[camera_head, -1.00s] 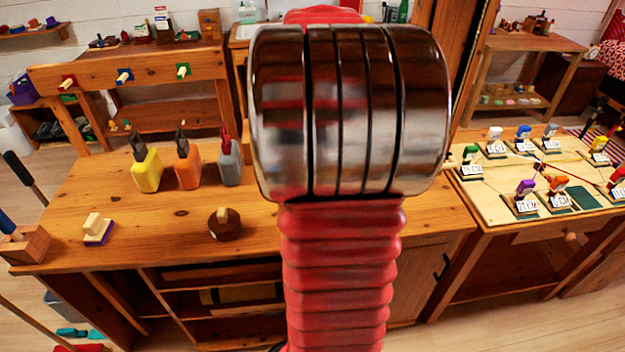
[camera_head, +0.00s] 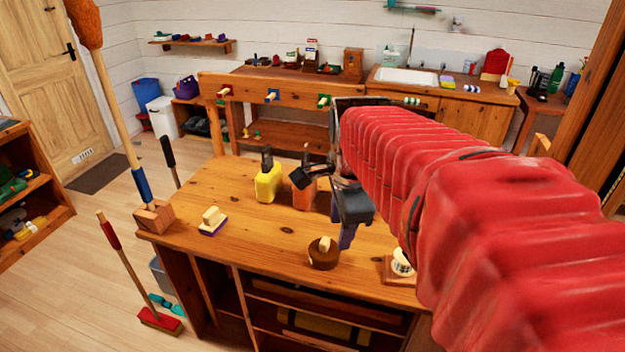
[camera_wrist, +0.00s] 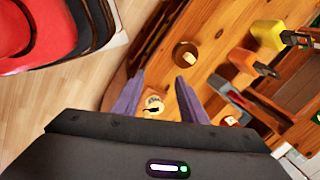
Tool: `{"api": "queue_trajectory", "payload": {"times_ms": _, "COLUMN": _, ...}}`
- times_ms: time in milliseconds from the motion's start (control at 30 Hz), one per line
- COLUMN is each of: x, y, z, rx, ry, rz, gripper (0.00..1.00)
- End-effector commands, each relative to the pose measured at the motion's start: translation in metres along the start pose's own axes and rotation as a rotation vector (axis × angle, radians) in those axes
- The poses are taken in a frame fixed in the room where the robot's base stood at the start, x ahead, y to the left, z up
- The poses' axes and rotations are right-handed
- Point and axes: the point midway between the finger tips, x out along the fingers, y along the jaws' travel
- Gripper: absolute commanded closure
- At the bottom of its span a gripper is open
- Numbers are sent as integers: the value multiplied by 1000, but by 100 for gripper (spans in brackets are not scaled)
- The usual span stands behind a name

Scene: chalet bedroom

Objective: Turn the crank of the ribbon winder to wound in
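On the workbench (camera_head: 285,205), a small wooden base with a white round part (camera_head: 402,264) sits near the front edge, partly hidden by my arm. The wrist view shows a white round face with a dark mark (camera_wrist: 153,103) beside my left finger; I take this to be the ribbon winder, but its crank cannot be made out. A round brown wooden piece with a pale knob (camera_head: 323,252) stands left of it, and also shows beyond my fingertips (camera_wrist: 186,54). My gripper (camera_head: 346,238) points down above the bench, its purple fingers apart and empty (camera_wrist: 160,76).
A yellow bottle (camera_head: 268,182) and an orange bottle (camera_head: 304,192) stand behind my gripper. A cream block on a purple base (camera_head: 212,220) lies at the left. A broom holder (camera_head: 154,215) stands at the bench's left corner. The bench's left middle is mostly clear.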

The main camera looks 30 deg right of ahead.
Motion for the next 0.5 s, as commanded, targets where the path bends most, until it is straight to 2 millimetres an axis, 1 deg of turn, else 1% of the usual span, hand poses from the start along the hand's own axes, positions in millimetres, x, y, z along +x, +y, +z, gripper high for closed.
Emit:
{"api": "queue_trajectory", "payload": {"times_ms": 33, "x": -3, "y": 5, "z": 11, "rx": -100, "ry": -5, "rz": -15, "gripper": 61}}
{"api": "queue_trajectory", "payload": {"times_ms": 200, "x": -8, "y": 21, "z": 40, "rx": -443, "ry": -14, "rz": -64, "gripper": 61}}
{"api": "queue_trajectory", "payload": {"times_ms": 500, "x": -13, "y": 55, "z": 85, "rx": -1044, "ry": -6, "rz": -161, "gripper": 61}}
